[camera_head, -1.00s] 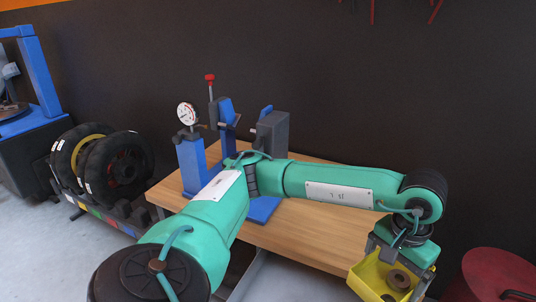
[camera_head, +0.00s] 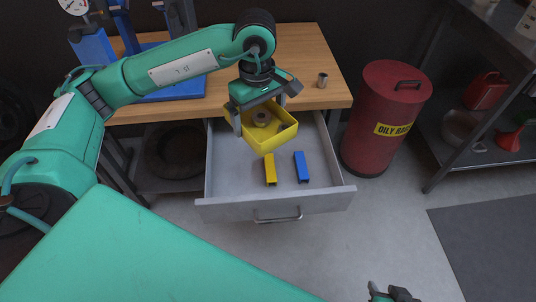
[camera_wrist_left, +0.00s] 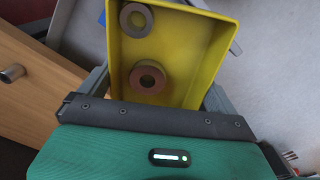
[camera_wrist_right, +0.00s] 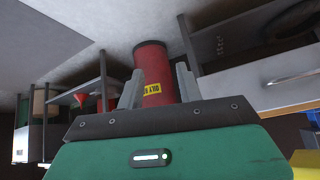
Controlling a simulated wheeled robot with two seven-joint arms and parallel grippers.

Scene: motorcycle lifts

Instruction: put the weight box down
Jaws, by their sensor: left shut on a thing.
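The yellow weight box (camera_head: 268,136) is an open tray with ring-shaped weights inside. My left gripper (camera_head: 262,112) is shut on it and holds it over the back part of the open drawer. In the left wrist view the box (camera_wrist_left: 172,70) sits between the fingers, with two ring weights (camera_wrist_left: 148,77) showing in it. I cannot tell whether the box touches the drawer. My right gripper (camera_head: 392,294) is low at the bottom edge of the head view. In the right wrist view its two fingers (camera_wrist_right: 158,90) stand apart with nothing between them.
The grey drawer (camera_head: 232,186) is pulled out and holds a yellow block (camera_head: 270,170) and a blue block (camera_head: 301,167). The wooden bench top (camera_head: 310,60) carries a small metal cup (camera_head: 322,80). A red oily-rags bin (camera_head: 385,120) and a shelf (camera_head: 470,135) stand to the right.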

